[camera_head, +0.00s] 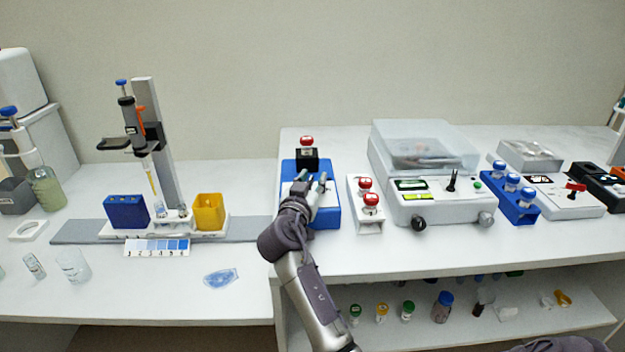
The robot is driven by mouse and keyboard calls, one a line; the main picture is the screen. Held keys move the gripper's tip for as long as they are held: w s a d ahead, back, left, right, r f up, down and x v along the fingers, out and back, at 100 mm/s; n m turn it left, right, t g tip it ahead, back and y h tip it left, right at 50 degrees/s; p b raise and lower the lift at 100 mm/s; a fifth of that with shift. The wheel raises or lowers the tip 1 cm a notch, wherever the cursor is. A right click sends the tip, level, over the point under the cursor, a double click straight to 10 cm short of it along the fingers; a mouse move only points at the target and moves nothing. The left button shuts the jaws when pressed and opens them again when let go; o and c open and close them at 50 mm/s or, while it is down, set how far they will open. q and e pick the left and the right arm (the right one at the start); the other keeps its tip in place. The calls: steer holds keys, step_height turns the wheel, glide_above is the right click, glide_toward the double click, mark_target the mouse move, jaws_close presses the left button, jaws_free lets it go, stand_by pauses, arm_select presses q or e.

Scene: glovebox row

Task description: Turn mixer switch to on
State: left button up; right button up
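The mixer (327,214) is a blue box on the white bench, with a pale top plate and a black holder (307,158) at its back. A red-capped tube (306,141) stands in the holder. My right gripper (312,180) is over the mixer's top plate, just in front of the holder. Its two fingertips are apart, with no object visible between them. The gripper and its fingers cover much of the top plate, and I cannot make out the mixer's switch or its position. My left gripper is not in view.
A rack with red-capped tubes (369,216) stands close right of the mixer, beside a lidded white machine (440,207). A blue rack (512,202) is further right. A pipette stand (170,190) is on the left bench. The bench front edge is near my arm.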

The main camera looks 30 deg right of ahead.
steer(key=v, duration=0.7)
stand_by(0.3)
